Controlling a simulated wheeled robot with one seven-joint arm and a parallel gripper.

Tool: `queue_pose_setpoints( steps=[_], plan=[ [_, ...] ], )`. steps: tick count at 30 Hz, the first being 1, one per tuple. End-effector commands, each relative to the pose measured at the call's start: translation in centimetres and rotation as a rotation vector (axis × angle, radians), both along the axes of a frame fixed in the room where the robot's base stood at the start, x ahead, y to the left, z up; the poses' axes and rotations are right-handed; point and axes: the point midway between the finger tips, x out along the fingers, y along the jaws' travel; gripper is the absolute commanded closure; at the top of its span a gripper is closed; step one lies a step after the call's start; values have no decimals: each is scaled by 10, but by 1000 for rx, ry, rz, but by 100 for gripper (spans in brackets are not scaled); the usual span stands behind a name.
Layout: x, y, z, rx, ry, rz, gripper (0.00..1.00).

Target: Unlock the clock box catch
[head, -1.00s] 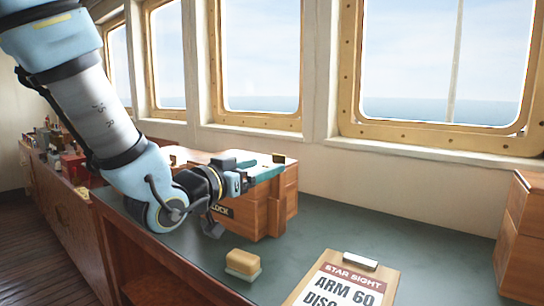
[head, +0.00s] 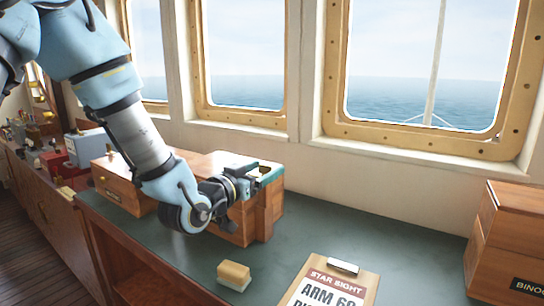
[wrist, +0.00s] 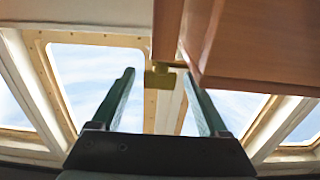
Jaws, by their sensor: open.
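The clock box (head: 213,161) is a wooden box on the green counter, below the windows. My gripper (head: 268,174) is at its right end near the top, and my wrist hides much of the front face. In the wrist view, a small brass catch (wrist: 161,79) shows at the edge of the wooden box (wrist: 262,45). The green fingers of my open gripper (wrist: 157,73) stand on either side of the catch, with a visible gap to it. Whether they are level with it in depth I cannot tell.
A sponge-like yellow block (head: 234,274) and a clipboard (head: 342,267) lie on the counter (head: 400,225) in front. A wooden binocular box (head: 510,240) stands at right. Another wooden box (head: 117,185) is at left. The counter between the clock box and the binocular box is clear.

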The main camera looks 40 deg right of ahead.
Motion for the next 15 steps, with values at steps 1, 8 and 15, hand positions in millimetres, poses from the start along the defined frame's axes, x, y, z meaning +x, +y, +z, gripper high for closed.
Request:
queue_pose_setpoints(
  steps=[1, 8, 15],
  plan=[
    [2, -9, 2, 0, 2, -1, 22],
    [8, -32, 1, 0, 1, 0, 22],
    [9, -37, 0, 1, 0, 0, 22]
  ],
)
